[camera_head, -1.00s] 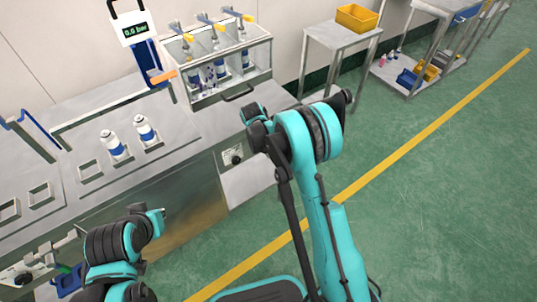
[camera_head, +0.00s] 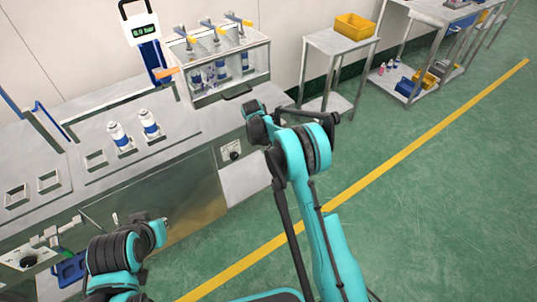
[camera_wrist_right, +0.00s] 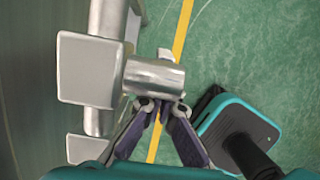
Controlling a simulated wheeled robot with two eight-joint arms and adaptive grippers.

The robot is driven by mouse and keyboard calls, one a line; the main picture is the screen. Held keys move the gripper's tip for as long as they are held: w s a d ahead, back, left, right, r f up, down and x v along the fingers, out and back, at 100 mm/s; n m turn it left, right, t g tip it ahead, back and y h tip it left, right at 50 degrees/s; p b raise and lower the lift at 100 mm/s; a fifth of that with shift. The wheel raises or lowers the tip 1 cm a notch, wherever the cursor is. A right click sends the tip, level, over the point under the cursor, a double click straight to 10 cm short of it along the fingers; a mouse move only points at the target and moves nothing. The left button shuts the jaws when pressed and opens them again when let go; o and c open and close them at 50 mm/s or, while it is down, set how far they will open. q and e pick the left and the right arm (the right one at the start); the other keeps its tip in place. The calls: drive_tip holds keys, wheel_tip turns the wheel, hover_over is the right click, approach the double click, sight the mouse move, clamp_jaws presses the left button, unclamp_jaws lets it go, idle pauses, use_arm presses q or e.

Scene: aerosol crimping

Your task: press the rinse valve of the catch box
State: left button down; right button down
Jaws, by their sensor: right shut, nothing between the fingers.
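My right gripper (camera_wrist_right: 162,103) is shut and empty in the right wrist view. Its tips meet at the lower edge of a short grey metal cylinder (camera_wrist_right: 155,78); contact cannot be told. The cylinder joins a larger fitting with a square block (camera_wrist_right: 86,70). I cannot tell whether this is the rinse valve.
A clear-fronted case (camera_head: 228,88) with bottles and several levers stands at the back of the steel bench (camera_head: 70,205). Two bottles (camera_head: 149,123) stand in front. A display (camera_head: 139,30) rises behind. A side table (camera_head: 340,41) holds a yellow tray. Green floor is open at right.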

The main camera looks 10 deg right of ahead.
drive_tip(key=shift+w+d+f+t+h+b, duration=0.1)
drive_tip(key=shift+w+d+t+h+b, duration=0.1)
drive_tip(key=shift+d+h, duration=0.25)
drive_tip(key=shift+w+d+f+t+h+b, duration=0.1)
drive_tip(key=shift+d+h+b, duration=0.1)
drive_tip(key=shift+h, duration=0.35)
drive_tip(key=shift+w+d+r+h, duration=0.1)
drive_tip(key=shift+d+h, duration=0.15)
drive_tip(key=shift+h, duration=0.05)
idle(1.4)
drive_tip(key=shift+a+r, duration=0.2)
drive_tip(key=shift+r, duration=0.2)
drive_tip(key=v, duration=1.1)
drive_tip(key=shift+s, duration=0.2)
drive_tip(key=shift+a+f, duration=0.1)
drive_tip(key=shift+a, duration=0.05)
